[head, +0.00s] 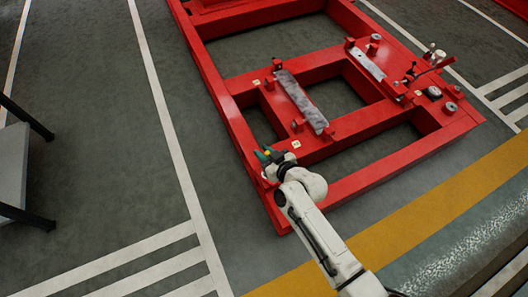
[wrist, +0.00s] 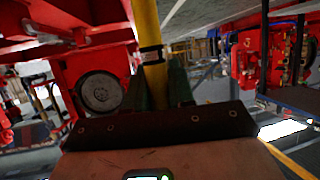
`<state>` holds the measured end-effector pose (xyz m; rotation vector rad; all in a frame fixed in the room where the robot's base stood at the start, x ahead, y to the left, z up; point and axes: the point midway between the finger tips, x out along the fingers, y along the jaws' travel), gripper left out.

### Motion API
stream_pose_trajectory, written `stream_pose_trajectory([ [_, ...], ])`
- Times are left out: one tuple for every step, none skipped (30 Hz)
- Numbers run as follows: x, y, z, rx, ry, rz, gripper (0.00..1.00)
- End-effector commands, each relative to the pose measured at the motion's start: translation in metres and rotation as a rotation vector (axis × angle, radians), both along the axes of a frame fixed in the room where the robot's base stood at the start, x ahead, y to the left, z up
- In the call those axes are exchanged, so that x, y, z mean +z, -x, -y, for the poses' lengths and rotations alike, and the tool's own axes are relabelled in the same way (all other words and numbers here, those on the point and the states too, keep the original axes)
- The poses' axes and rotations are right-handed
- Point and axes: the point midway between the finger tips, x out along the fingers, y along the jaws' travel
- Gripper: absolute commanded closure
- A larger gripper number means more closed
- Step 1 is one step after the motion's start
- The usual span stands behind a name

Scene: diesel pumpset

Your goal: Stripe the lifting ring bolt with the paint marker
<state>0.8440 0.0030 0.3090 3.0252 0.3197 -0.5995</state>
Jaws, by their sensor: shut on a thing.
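The paint marker appears to be the yellow cylinder (wrist: 147,25) in the wrist view, with a dark and pale band near its lower end. My gripper (wrist: 157,88) is shut on it, with dark green fingers on either side. In the head view my gripper (head: 268,157) is over the near left part of the red frame (head: 235,125); the marker there is too small to make out clearly. I cannot pick out the lifting ring bolt for certain in either view. I cannot tell whether the marker touches anything.
Two grey-topped bars (head: 301,101) (head: 367,64) lie across the red frame. Small fittings (head: 434,92) stand at its right end. In the wrist view a grey disc (wrist: 101,92) sits on a red part, and red machinery is at right. A dark-legged table (head: 14,165) stands far left. Floor between is clear.

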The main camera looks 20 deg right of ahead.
Motion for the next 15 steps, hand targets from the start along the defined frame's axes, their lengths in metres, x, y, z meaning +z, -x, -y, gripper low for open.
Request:
stream_pose_trajectory([
  [-0.0001,0.0009,-0.0002,0.000,0.000,-0.001,0.99],
  [-0.0002,0.0011,-0.0002,0.000,0.000,0.000,0.99],
  [-0.0002,0.0015,-0.0002,0.000,0.000,0.000,0.99],
  [-0.0001,0.0019,-0.0002,0.001,0.000,0.000,0.99],
  [-0.0001,0.0022,-0.0002,0.000,0.000,0.000,0.99],
  [-0.0002,0.0026,-0.0003,0.001,0.000,0.000,0.99],
  [-0.0002,0.0029,-0.0003,0.001,0.000,0.000,0.99],
  [-0.0001,0.0032,-0.0002,0.001,0.000,0.000,0.99],
  [-0.0002,0.0036,-0.0003,0.001,0.000,0.000,0.99],
  [-0.0002,0.0039,-0.0003,0.001,0.000,0.000,0.99],
  [-0.0002,0.0042,-0.0003,0.001,0.000,0.000,0.99],
  [-0.0001,0.0046,-0.0003,0.001,0.000,0.000,0.99],
  [-0.0002,0.0050,-0.0003,0.001,0.000,0.000,0.99],
  [-0.0001,0.0052,-0.0003,0.001,0.000,0.000,0.99],
  [-0.0001,0.0057,-0.0003,0.001,0.000,0.000,0.99],
])
